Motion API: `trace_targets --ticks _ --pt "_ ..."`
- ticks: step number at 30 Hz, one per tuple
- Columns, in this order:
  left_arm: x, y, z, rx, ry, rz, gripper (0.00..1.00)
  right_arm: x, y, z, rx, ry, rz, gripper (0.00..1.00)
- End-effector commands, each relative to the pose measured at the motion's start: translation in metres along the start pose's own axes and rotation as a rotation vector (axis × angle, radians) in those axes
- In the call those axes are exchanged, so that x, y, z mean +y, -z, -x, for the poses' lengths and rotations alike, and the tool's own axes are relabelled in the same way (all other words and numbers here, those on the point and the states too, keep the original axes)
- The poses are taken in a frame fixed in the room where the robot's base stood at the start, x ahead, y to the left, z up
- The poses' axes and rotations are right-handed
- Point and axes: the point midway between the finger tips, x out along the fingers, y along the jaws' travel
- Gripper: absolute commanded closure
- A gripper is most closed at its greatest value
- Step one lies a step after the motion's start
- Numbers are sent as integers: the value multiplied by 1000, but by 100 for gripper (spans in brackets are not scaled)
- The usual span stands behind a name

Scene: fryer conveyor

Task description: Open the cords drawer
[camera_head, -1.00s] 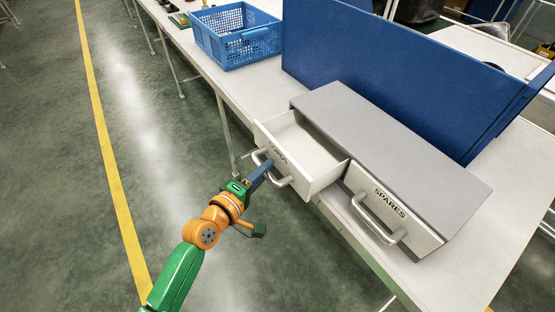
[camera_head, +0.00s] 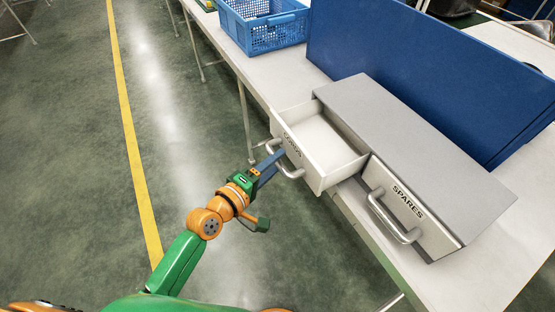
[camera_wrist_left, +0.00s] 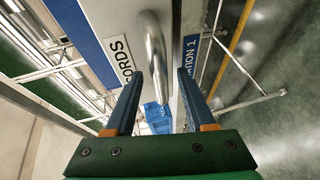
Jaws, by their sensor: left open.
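The cords drawer (camera_head: 323,180) stands pulled out of the grey cabinet (camera_head: 408,140), and its inside looks empty. Its label and curved metal handle (camera_head: 287,166) face the aisle. My left gripper (camera_head: 273,161) is at this handle, with its jaws open. In the left wrist view the handle (camera_wrist_left: 155,55) runs between the two blue fingers of the gripper (camera_wrist_left: 157,95), with gaps beside it. The CORDS label (camera_wrist_left: 122,60) shows to its left. My right gripper is not in view.
The closed spares drawer (camera_head: 408,208) with its handle (camera_head: 392,217) is beside the cords drawer. A blue crate (camera_head: 268,30) stands farther along the white table (camera_head: 290,85). A blue panel (camera_head: 430,75) rises behind the cabinet. The floor in front is clear.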

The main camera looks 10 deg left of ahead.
Motion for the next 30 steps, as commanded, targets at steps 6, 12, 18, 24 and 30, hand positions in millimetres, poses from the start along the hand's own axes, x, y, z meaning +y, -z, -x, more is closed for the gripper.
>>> trace_targets --ticks 6,12,18,24,30 --pt "-2 0 45 0 3 -1 45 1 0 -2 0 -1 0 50" --pt "0 0 57 -1 1 0 45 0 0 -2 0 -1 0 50" --pt "0 0 56 0 0 0 45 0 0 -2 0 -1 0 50" --pt "-19 5 54 18 45 -31 45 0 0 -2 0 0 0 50" --pt "-194 18 80 37 489 -372 45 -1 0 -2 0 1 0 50"
